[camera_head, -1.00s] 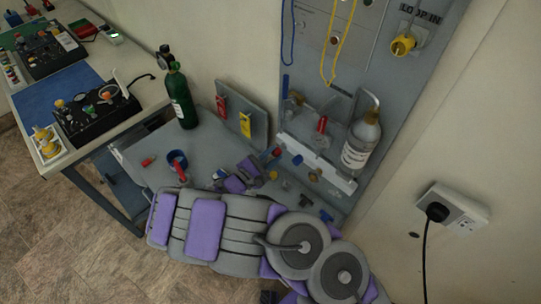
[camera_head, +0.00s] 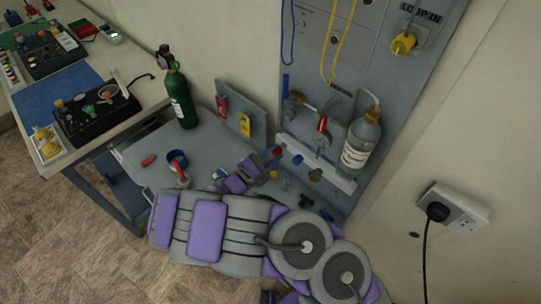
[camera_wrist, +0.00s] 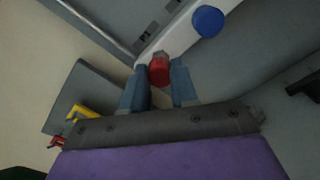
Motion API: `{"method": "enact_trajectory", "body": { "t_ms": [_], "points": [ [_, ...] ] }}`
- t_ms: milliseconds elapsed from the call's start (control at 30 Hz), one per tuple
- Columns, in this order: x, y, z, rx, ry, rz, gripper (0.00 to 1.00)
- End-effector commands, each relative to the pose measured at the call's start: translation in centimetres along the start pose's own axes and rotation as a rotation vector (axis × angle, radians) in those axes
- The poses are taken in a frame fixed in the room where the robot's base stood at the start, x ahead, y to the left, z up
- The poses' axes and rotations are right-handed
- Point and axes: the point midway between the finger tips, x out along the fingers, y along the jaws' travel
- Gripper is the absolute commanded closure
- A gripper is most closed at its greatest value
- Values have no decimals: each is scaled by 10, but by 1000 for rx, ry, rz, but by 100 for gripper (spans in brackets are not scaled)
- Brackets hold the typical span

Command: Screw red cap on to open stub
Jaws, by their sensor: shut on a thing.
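My gripper (camera_wrist: 160,90) is shut on the red cap (camera_wrist: 159,70), which sits between the two blue-grey fingertips in the wrist view. A grey stub end (camera_wrist: 160,54) shows just beyond the cap, at the edge of the white bar (camera_wrist: 180,28). The cap looks lined up with the stub; whether it is threaded on cannot be told. In the head view my gripper (camera_head: 271,162) is at the left end of the white bar (camera_head: 328,171), with the red cap (camera_head: 277,151) at its tips.
A blue cap (camera_wrist: 207,21) is on the bar beside the stub. A bottle (camera_head: 361,140) and a red-handled valve (camera_head: 321,124) are right of my gripper.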

Motion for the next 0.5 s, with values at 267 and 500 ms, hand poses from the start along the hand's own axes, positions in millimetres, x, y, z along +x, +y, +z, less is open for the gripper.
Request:
{"method": "enact_trajectory", "body": {
  "t_ms": [267, 500],
  "points": [
    [5, 0, 0, 0, -1, 0, 99],
    [10, 0, 0, 0, 0, 0, 99]
  ]
}}
